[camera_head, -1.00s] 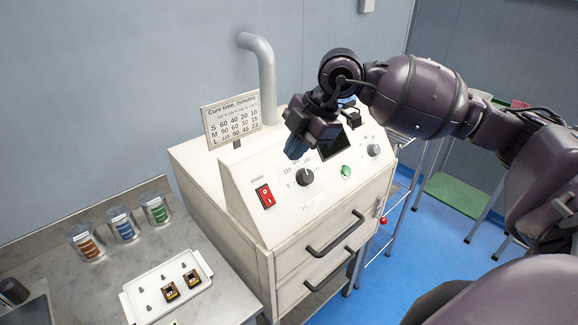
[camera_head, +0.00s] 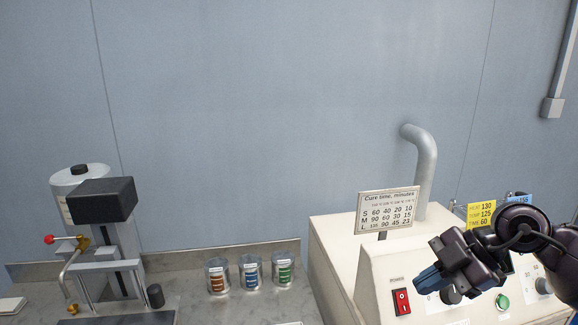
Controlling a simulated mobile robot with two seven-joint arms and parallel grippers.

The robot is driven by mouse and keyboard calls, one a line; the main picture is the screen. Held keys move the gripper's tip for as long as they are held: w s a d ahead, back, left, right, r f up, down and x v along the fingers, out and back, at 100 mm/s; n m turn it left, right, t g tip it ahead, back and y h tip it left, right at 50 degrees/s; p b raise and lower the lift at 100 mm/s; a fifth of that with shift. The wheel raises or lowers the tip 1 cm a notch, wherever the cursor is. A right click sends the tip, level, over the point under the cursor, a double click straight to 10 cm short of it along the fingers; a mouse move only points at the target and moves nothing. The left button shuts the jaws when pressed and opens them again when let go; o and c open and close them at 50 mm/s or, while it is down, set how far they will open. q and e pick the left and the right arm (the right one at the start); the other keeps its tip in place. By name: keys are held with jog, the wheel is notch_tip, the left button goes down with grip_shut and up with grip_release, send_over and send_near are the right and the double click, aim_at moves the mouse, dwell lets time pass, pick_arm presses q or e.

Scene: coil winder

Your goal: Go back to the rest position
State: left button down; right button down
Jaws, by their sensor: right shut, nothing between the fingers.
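My right gripper (camera_head: 429,279) is in the lower right of the head view, shut and empty, its blue fingertips pointing left and down. It is in front of the cream oven's control panel (camera_head: 372,290), between the red power switch (camera_head: 401,301) and the green button (camera_head: 502,301). It partly covers the dial (camera_head: 450,295). I cannot tell the gap between gripper and panel. My left gripper is not in view.
A cure time sign (camera_head: 388,211) and a bent grey pipe (camera_head: 425,165) rise from the oven. Three labelled cans (camera_head: 217,276) stand on the metal bench (camera_head: 185,298). A machine with a red-knobbed lever (camera_head: 103,205) stands at left. Yellow (camera_head: 481,214) and blue tags hang behind my arm.

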jog(key=s+a+f+t+y, duration=0.2)
jog(key=a+f+y, duration=0.1)
jog(key=a+y, duration=0.35)
jog(key=s+d+f+m+t+h, duration=0.1)
jog(key=d+f+m+t+h, duration=0.35)
jog(key=f+m+t, duration=0.3)
jog(key=d+f+m+t+h, duration=0.4)
jog(key=f+m+t+h, duration=0.25)
jog(key=f+m, duration=0.2)
jog(key=s+d+f+m+g+h, duration=0.1)
jog(key=s+f+m+g+h, duration=0.2)
jog(key=s+f+g, duration=0.3)
jog(key=s+f+h, duration=0.1)
jog(key=s+f, duration=0.4)
jog(key=f, duration=0.3)
jog(key=shift+s+m, duration=0.2)
jog(key=shift+m, duration=0.2)
